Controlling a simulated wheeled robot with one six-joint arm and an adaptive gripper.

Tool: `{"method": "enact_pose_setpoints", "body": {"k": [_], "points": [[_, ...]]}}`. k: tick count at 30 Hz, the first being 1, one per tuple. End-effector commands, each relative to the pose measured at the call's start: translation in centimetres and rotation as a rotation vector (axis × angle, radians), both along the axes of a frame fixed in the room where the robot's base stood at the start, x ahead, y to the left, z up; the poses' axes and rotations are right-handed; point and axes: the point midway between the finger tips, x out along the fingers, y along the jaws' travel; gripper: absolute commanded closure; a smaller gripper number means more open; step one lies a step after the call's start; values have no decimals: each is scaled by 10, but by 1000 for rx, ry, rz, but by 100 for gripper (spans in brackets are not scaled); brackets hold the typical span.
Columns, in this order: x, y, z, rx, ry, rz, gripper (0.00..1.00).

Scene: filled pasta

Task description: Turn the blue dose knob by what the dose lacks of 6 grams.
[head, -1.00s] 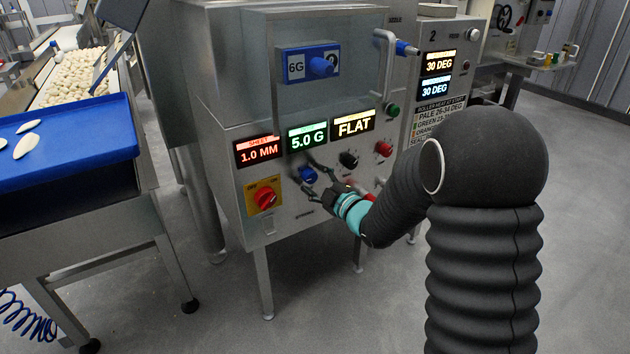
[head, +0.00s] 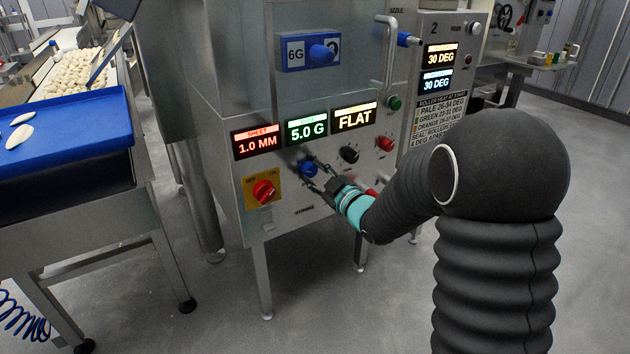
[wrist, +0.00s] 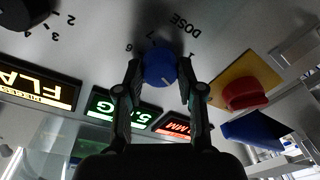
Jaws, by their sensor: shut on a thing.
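The blue dose knob (head: 308,168) sits on the front panel of the steel machine. In the wrist view, which is upside down, the knob (wrist: 158,70) shows a pale pointer mark beside the word DOSE and small scale numbers. My gripper (head: 316,177) is at the knob, and in the wrist view its two fingers (wrist: 160,66) are shut on the knob's opposite sides. The green dose display (head: 307,128) above reads 5.0 G. A blue plate (head: 296,65) higher up is marked 6G.
A red display (head: 258,143) reads 1.0 MM and a yellow one (head: 354,117) reads FLAT. Nearby on the panel are a red switch on yellow (head: 263,190), a black knob (head: 349,154) and a red button (head: 385,143). A blue tray (head: 70,145) with pasta stands left.

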Motion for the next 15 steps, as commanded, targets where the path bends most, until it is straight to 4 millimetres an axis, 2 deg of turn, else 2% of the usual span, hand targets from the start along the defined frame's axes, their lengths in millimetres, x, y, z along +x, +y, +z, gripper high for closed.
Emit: {"method": "enact_pose_setpoints", "body": {"k": [15], "points": [[0, 0, -2, 281, 190, 1, 97]]}}
